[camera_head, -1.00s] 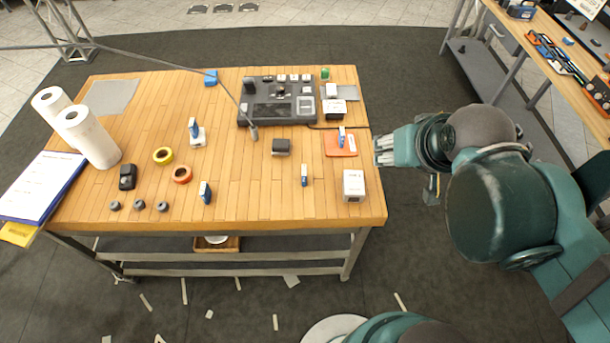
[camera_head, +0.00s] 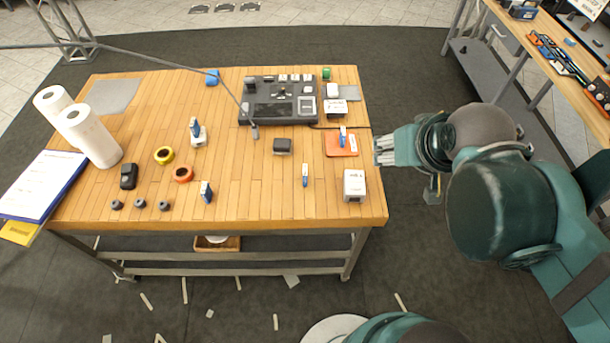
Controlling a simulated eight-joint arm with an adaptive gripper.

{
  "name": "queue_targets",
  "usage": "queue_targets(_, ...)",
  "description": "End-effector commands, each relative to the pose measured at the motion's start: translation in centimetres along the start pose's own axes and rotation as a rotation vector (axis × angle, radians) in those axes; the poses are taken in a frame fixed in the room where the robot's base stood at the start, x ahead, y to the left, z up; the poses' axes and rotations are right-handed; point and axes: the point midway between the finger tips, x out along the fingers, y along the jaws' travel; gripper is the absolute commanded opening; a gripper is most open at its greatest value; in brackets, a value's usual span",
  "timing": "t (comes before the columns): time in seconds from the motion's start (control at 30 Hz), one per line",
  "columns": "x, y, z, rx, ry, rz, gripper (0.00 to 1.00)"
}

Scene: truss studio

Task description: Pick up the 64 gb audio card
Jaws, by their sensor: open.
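Several small blue-and-white card-like items are on the wooden table: one (camera_head: 342,136) on an orange pad (camera_head: 335,149) near the right edge, one (camera_head: 305,175) in front of it, one (camera_head: 206,191) at front centre, and one (camera_head: 195,127) on a small white stand (camera_head: 199,139). Their labels are too small to read, so I cannot tell which is the 64 gb audio card. My gripper (camera_head: 379,151) is open and empty just off the table's right edge, to the right of the orange pad and apart from these items.
A dark mixer-like console (camera_head: 283,108) stands at the back right. A white box (camera_head: 354,185) stands near the front right corner. Yellow (camera_head: 164,156) and orange (camera_head: 183,174) tape rolls, paper rolls (camera_head: 90,138) and a clipboard (camera_head: 40,185) are left. The front centre-right is mostly clear.

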Motion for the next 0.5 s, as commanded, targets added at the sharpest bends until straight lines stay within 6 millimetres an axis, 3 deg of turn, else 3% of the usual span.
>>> queue_targets(0.5,2.6,-2.5,-2.2,-0.230,-0.094,-0.040,0.48)
